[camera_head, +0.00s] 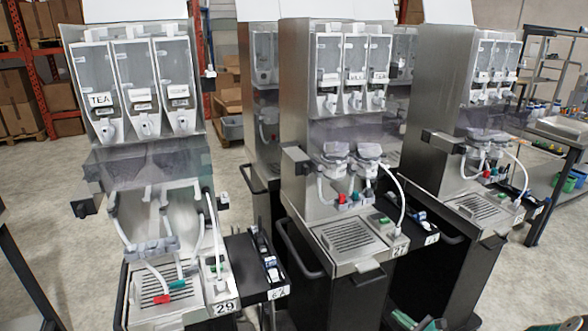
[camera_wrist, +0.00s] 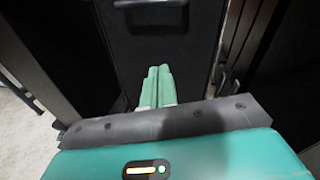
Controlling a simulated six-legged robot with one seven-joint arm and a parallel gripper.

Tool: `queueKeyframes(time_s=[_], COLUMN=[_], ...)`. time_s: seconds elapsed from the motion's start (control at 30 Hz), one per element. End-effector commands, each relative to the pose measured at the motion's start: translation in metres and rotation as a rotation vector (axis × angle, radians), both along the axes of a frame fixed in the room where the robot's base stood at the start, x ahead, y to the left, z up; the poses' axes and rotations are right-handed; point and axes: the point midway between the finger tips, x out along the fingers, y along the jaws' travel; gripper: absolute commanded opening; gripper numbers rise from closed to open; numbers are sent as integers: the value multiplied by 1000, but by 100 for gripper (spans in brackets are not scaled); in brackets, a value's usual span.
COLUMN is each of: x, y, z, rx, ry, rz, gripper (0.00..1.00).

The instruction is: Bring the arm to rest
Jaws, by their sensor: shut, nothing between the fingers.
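My gripper (camera_wrist: 158,72) shows in the wrist view with its two green fingers side by side, shut and empty. The fingers point at the dark front panel (camera_wrist: 150,40) of a machine cabinet, which has a handle (camera_wrist: 150,4) at the top edge. I cannot tell how far the fingertips are from the panel.
Several dispensers stand in a row: machine 29 (camera_head: 133,166) at left, machine 27 (camera_head: 292,172) in the middle, another (camera_head: 424,140) at right. A grey table (camera_head: 560,130) stands far right. Racks with boxes (camera_head: 20,100) stand behind. Pale floor shows between the machines.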

Motion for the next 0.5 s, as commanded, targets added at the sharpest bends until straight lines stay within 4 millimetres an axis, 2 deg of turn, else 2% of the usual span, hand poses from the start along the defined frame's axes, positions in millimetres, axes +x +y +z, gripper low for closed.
queueKeyframes(time_s=[0.03,0.1,0.27,0.5], x=[2,-1,-14,-46], y=[16,36,78,131], z=[20,41,83,140], rx=[-66,-151,-344,-641], ry=[-11,-20,-43,-87], rz=[79,179,396,692], gripper=[0,0,0,0])
